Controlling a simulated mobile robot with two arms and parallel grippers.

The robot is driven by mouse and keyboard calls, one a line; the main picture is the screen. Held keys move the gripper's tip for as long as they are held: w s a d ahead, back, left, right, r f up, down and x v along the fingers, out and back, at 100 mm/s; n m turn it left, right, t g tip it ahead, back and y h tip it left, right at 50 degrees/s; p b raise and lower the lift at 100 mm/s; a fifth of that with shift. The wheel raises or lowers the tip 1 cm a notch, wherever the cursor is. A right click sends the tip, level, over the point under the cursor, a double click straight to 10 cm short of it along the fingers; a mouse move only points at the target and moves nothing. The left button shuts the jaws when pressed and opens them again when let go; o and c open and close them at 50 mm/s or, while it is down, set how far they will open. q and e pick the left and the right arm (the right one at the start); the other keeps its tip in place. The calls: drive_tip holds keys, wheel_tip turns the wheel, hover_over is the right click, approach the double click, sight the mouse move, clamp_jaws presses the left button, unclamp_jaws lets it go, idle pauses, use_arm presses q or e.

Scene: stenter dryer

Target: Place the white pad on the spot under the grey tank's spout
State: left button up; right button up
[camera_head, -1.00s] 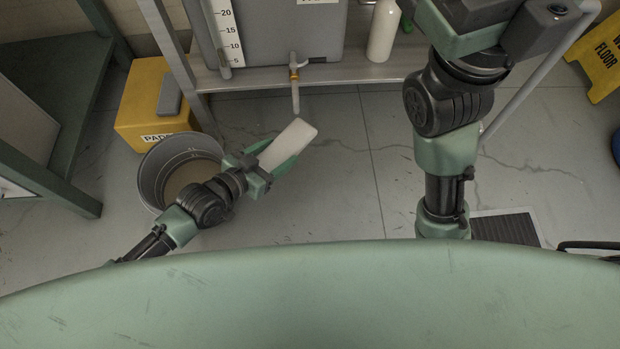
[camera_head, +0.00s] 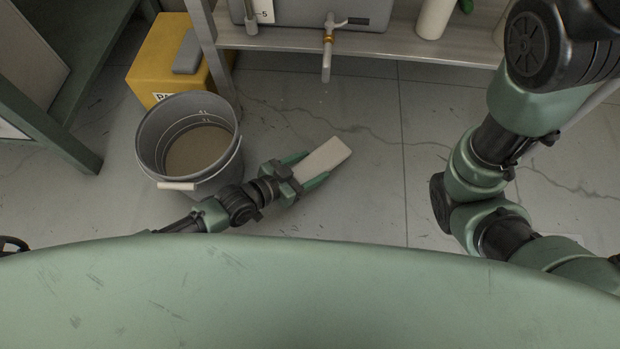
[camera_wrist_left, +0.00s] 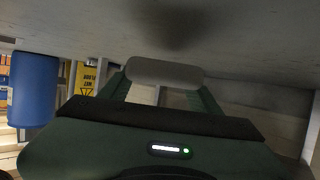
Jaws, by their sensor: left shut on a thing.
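The white pad (camera_head: 324,158) is held in my left gripper (camera_head: 307,171), which is shut on it, with the pad's far end sticking out beyond the fingers. The left wrist view shows the pad's rounded end (camera_wrist_left: 165,72) between the green fingers. The grey tank (camera_head: 310,12) stands on a shelf at the top of the head view. Its spout (camera_head: 327,62) has a brass tap and a pipe pointing down, above and slightly right of the pad in the picture, apart from it. My right arm is at the right; its fingers are not in view.
A grey bucket (camera_head: 143,138) with brown contents stands left of my left gripper. A yellow box (camera_head: 150,62) is behind it. The metal shelf (camera_head: 400,45) runs under the tank. The floor (camera_head: 370,110) below the spout is bare, with cracks.

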use_arm(q)
drive_tip(key=shift+f+b, duration=1.75)
drive_tip(key=shift+f, duration=0.6)
drive_tip(key=o, duration=1.3)
drive_tip(key=shift+r, duration=0.1)
drive_tip(key=shift+r+p, duration=0.25)
drive_tip(key=shift+p, duration=0.05)
drive_tip(key=p+v, duration=0.6)
drive_tip(key=v, duration=0.4)
drive_tip(key=shift+s+a+r, duration=0.1)
drive_tip(key=shift+s+a, duration=0.15)
drive_tip(key=shift+s+a+r+p, duration=0.1)
drive_tip(key=shift+s+a+p, duration=0.3)
drive_tip(key=shift+a, duration=0.05)
